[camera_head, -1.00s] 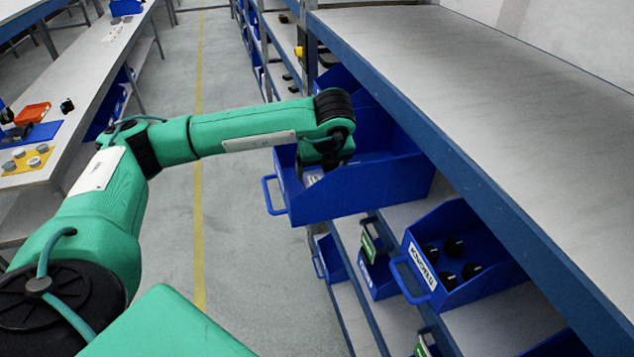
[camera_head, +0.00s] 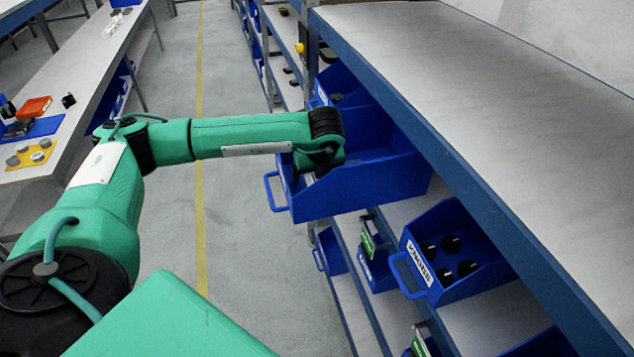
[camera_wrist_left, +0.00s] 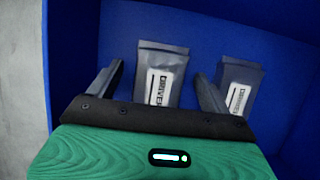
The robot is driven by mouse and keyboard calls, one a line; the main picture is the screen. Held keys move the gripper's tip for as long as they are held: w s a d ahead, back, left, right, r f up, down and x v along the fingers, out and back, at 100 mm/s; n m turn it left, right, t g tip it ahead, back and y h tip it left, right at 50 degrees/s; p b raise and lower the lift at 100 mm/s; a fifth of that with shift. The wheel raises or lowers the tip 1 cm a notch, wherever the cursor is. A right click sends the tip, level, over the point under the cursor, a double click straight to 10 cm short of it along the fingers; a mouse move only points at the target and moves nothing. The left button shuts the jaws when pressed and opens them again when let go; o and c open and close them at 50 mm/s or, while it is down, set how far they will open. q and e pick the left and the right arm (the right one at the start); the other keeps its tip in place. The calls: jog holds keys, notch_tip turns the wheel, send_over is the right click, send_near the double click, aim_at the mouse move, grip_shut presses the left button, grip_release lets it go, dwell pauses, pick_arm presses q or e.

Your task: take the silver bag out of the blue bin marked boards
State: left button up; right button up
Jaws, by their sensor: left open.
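The blue bin (camera_head: 385,176) sticks out from the shelf under the long worktop in the head view. Its marking does not show. In the left wrist view its blue floor (camera_wrist_left: 205,40) holds two silver bags with white labels. One silver bag (camera_wrist_left: 160,78) lies ahead between my open fingers; the other silver bag (camera_wrist_left: 237,88) lies to the right, beyond the right finger. My left gripper (camera_wrist_left: 158,88) is open and empty, pointing into the bin. In the head view my left gripper (camera_head: 312,172) is at the bin's front end, its fingers hidden. My right gripper is not in view.
A lower blue bin with black knobs (camera_head: 455,255) sits right of it. A shelf edge (camera_head: 440,150) runs close above the bin's right side. The aisle floor (camera_head: 250,260) is clear. A bench (camera_head: 75,110) with small items stands at left.

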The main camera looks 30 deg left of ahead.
pick_arm(q)
jog(key=shift+f, duration=0.1)
jog(key=c, duration=1.1)
